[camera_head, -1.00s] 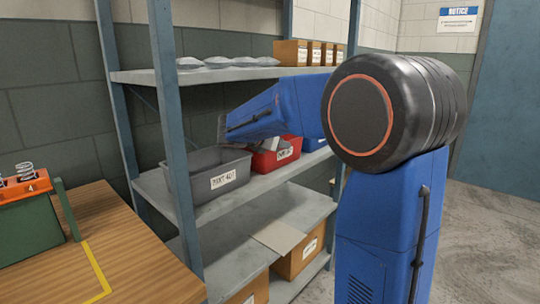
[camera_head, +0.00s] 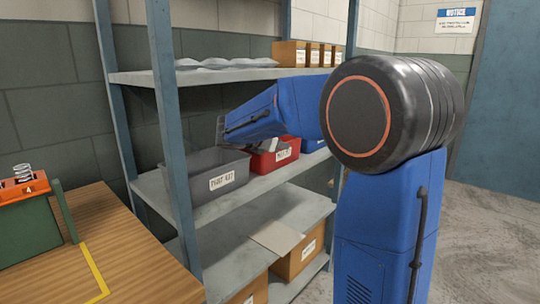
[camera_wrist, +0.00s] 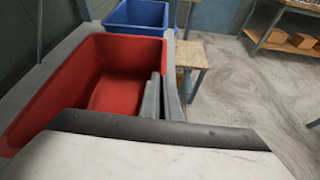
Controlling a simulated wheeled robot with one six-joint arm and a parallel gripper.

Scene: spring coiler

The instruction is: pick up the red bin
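The red bin (camera_head: 272,160) with a white label sits on the middle shelf, between a grey bin and a blue one. My arm reaches over it from the right and hides part of it. In the wrist view the open red bin (camera_wrist: 95,70) fills the left side and looks empty. My gripper (camera_wrist: 163,92) is at the bin's right-hand wall, with one dark finger inside and one outside. The fingers are close together and look shut on the wall; their lower parts are hidden by the gripper body. I cannot tell whether the bin is clear of the shelf.
The grey bin (camera_head: 205,184) stands left of the red one; the blue bin (camera_wrist: 138,16) is beyond it. A shelf (camera_head: 215,75) with boxes and pale packets is above. A shelf post (camera_head: 170,130) stands in front. A wooden bench (camera_head: 120,255) is at left. Floor at right is open.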

